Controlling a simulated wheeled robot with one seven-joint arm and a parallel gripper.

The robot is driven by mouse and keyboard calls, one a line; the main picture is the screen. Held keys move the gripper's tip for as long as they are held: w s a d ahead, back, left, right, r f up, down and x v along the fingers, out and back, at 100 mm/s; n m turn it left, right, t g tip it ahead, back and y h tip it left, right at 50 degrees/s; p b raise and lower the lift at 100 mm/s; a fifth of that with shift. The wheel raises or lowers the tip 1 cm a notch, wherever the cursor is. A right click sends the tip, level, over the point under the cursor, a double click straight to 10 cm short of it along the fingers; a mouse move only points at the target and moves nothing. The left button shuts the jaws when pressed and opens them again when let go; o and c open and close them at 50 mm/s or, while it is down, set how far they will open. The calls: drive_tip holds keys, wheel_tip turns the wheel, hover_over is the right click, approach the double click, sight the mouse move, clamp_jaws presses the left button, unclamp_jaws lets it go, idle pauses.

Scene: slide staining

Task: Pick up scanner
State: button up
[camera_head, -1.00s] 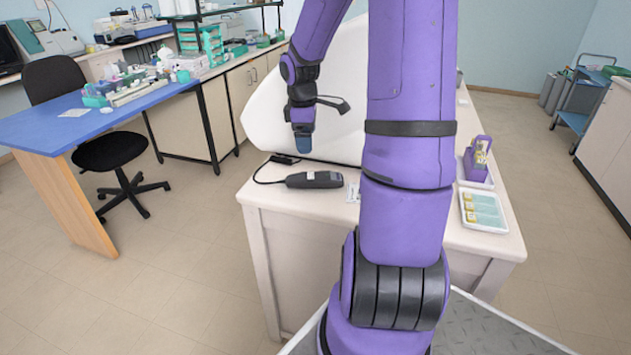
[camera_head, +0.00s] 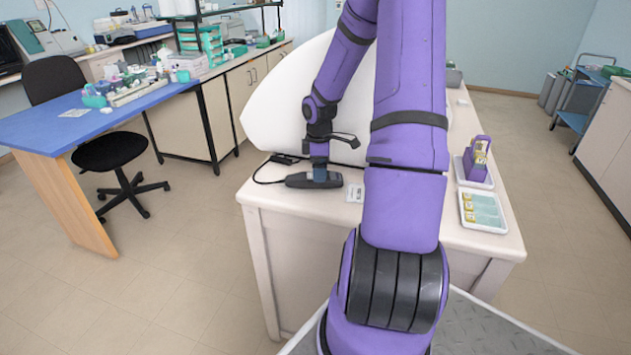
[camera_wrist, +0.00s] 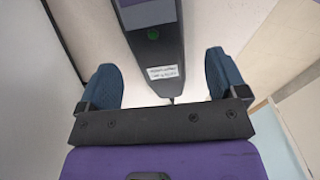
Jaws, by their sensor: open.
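The scanner (camera_head: 298,181) is a dark grey handheld device lying on the white bench near its front left corner. In the wrist view the scanner (camera_wrist: 158,62) shows a green button and a white label, and it lies between my open fingers. My gripper (camera_head: 320,179) is down over the scanner's right part in the head view. In the wrist view my gripper (camera_wrist: 164,85) has its two blue fingertips apart, one on each side of the scanner, with a gap visible on both sides. The fingers' exact height beside the scanner is hard to tell.
A black cable and small dark box (camera_head: 283,158) lie behind the scanner. A white label card (camera_head: 355,193) lies to its right. A white machine (camera_head: 290,100) stands behind. A slide tray (camera_head: 484,225) and a purple rack (camera_head: 477,158) are at the bench's right.

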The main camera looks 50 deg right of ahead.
wheel_tip(320, 180, down, 4)
drive_tip(key=shift+w+d+f, duration=0.1)
drive_tip(key=c, duration=1.1)
